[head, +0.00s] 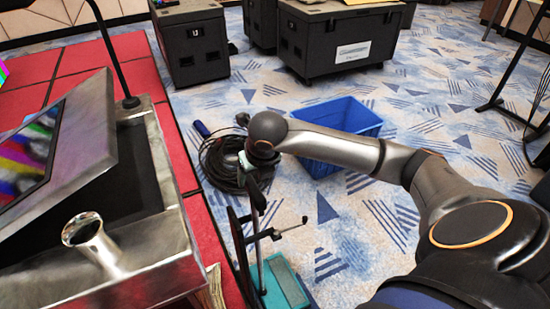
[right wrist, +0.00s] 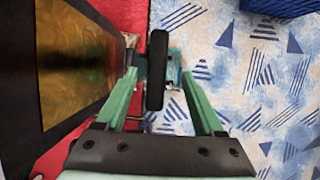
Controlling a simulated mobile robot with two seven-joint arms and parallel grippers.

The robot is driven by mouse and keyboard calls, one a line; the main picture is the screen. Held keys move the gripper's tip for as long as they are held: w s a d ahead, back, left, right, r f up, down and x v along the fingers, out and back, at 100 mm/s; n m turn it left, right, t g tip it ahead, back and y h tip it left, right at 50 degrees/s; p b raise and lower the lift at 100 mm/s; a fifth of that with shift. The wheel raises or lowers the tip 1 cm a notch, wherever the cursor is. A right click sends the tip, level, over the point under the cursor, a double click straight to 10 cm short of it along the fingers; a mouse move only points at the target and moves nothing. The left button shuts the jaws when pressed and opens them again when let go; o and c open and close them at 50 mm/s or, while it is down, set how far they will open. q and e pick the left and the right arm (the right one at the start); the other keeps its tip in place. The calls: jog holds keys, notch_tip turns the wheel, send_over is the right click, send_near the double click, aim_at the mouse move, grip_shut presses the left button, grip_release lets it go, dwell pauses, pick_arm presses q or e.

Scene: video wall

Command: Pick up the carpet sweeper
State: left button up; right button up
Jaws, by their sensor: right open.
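The carpet sweeper (head: 285,282) stands on the floor beside the red platform, its teal head low in the head view and its thin dark pole rising toward my right gripper (head: 254,178). In the right wrist view, its black handle (right wrist: 156,70) lies between the two green fingers of my right gripper (right wrist: 159,80). The fingers are open, with a gap on each side of the handle. Part of the teal head shows behind the handle. My left gripper is not in view.
A metal console (head: 150,245) with a tilted screen stands left on the red platform (head: 130,47). A blue crate (head: 345,115) and a coil of black cable (head: 215,165) lie beyond my right gripper. Dark cases (head: 192,45) stand at the back.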

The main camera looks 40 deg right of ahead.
aim_at(250, 187)
jog(key=x, duration=0.8)
jog(key=shift+s+a+f, duration=0.1)
jog(key=shift+a+f, duration=0.1)
jog(key=shift+f, duration=0.05)
grip_shut()
dwell(0.4)
jog(key=shift+r, duration=0.25)
